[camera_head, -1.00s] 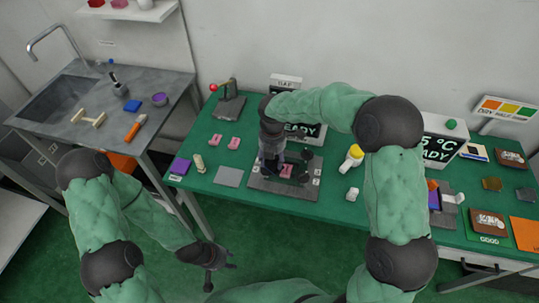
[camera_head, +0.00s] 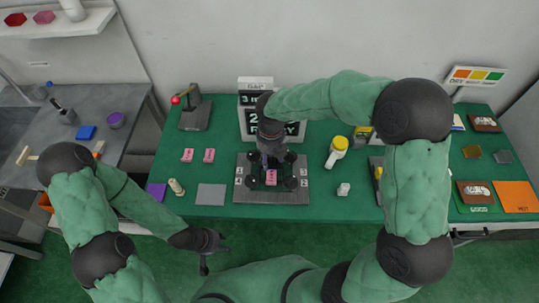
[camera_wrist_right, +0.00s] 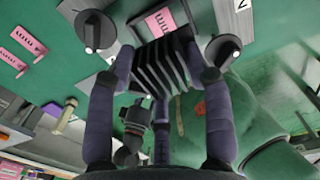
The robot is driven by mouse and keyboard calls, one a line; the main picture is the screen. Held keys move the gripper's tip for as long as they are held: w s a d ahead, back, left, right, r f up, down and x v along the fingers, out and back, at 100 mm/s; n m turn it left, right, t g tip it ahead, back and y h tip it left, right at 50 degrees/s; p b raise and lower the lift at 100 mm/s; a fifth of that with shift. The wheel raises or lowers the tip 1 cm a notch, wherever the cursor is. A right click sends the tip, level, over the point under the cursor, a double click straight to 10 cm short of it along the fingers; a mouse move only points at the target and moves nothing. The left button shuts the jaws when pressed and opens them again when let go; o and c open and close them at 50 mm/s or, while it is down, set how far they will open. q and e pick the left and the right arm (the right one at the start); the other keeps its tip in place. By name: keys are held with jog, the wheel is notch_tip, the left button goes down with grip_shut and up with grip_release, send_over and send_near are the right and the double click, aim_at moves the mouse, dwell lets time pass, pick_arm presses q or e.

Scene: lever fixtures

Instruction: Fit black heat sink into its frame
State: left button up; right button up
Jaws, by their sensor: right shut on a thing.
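The black finned heat sink (camera_wrist_right: 158,68) is between the fingers of my right gripper (camera_wrist_right: 160,85), which is shut on it. In the head view my right gripper (camera_head: 271,158) points down over the grey fixture plate (camera_head: 243,192); the heat sink is mostly hidden there. The plate has black knobs (camera_wrist_right: 95,30) around a pink block (camera_head: 271,179), which also shows in the wrist view (camera_wrist_right: 160,20). The heat sink appears above the pink block, but I cannot tell whether they touch. My left gripper (camera_head: 217,254) is open and empty in front of the table.
A yellow-capped white bottle (camera_head: 337,151) and a small white object (camera_head: 343,189) stand to the right. A lever fixture (camera_head: 195,110) is at back left.

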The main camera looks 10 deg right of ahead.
jog(key=shift+p, duration=0.45)
jog(key=shift+f+b, duration=1.35)
jog(key=shift+f, duration=1.9)
jog(key=shift+p, duration=0.35)
jog(key=shift+f, duration=0.35)
jog(key=o, duration=1.2)
jog(key=shift+c, duration=0.2)
